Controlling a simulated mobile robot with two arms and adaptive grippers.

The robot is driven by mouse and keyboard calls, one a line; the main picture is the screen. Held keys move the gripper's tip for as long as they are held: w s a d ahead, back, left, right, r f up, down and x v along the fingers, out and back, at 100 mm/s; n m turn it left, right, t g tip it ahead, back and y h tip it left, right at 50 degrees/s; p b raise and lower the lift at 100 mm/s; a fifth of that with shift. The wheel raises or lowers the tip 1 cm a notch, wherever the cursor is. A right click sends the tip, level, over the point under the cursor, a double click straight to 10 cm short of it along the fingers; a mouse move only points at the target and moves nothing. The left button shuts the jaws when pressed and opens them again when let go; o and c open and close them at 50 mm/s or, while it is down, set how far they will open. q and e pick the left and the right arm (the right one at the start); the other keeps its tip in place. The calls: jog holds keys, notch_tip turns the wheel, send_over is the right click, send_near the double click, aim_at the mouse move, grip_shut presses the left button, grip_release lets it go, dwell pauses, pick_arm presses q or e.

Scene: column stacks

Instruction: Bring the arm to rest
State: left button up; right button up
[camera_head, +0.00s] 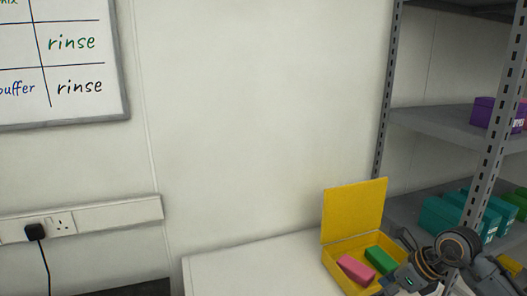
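My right arm (457,250) comes in at the bottom right, in front of the shelf rack and beside the yellow box. Its end (408,278) reaches down and left to the box's right front side. The fingertips do not show clearly, and I cannot tell whether that gripper is open or shut. My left gripper is not in view.
An open yellow box (353,212) stands on a white surface (250,262), its lid upright. A pink block (356,269) and a green block (380,260) lie inside. A metal rack (440,122) holds purple (484,112) and teal boxes (440,216) at right.

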jog(key=s+a+r+m+t+y, duration=0.1)
jog(key=a+r+m+t+y, duration=0.4)
jog(key=a, duration=0.4)
jog(key=s+a+r+m+t+y, duration=0.1)
jog(key=a+r+m+t+y, duration=0.2)
jog(key=a+r+y, duration=0.4)
jog(key=d+m+t+h, duration=0.7)
jog(key=m+t+h, duration=0.3)
jog(key=m, duration=0.8)
jog(key=s+d+f+m+g+h, duration=0.3)
jog(key=d+f+m+g+h, duration=0.15)
jog(key=f+m, duration=0.2)
jog(key=s+d+f+m+g+h, duration=0.3)
jog(key=f+m+h, duration=0.2)
jog(key=f, duration=0.3)
jog(key=s+a+f+m+g+y, duration=0.1)
jog(key=s+a+f+m+g, duration=0.15)
jog(key=s+f+g, duration=0.6)
jog(key=s+a+f+m+g+y, duration=0.25)
jog(key=s+f, duration=0.25)
jog(key=s, duration=0.8)
notch_tip(320, 180, down, 28)
jog(key=s+g, duration=0.1)
jog(key=s, duration=0.1)
jog(key=s+d+f+g, duration=0.1)
jog(key=s+d+f, duration=0.2)
jog(key=s+f, duration=1.1)
jog(key=shift+s+f+h, duration=0.2)
jog(key=shift+s+h, duration=0.2)
jog(key=shift+s, duration=0.7)
